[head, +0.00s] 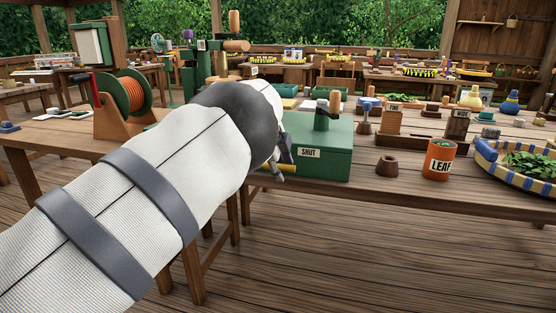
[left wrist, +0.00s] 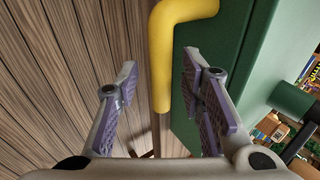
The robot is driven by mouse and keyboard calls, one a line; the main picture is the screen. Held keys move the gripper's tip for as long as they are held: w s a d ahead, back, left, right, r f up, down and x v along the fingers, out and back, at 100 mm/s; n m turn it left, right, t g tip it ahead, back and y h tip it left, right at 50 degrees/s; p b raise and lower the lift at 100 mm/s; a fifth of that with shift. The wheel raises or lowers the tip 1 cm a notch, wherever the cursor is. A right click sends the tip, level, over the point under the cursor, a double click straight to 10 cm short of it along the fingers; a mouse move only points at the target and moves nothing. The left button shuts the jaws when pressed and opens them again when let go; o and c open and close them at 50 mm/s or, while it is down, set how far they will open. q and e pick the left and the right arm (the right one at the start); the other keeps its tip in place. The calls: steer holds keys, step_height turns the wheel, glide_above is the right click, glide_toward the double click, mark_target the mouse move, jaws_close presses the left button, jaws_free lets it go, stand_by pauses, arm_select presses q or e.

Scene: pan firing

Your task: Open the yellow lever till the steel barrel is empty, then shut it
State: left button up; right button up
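The yellow lever (head: 287,168) sticks out low at the left side of a green box (head: 325,150) with a "SHUT" label (head: 310,153). In the left wrist view the yellow lever (left wrist: 162,65) is a bent rod running down between my fingers, beside the green wall (left wrist: 222,50). My left gripper (left wrist: 158,85) is open, one finger on each side of the lever; I cannot tell whether either touches it. In the head view my left gripper (head: 279,165) is mostly hidden behind my own arm. I cannot make out a steel barrel. My right gripper is out of view.
On the bench stand an orange "LEAF" tin (head: 439,159), a small brown pot (head: 388,166) and a striped basket of leaves (head: 488,150). An orange hose reel (head: 127,97) stands at the left. Open plank floor (head: 380,255) lies in front of the bench.

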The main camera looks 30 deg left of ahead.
arm_select(q)
steer(key=v, duration=1.1)
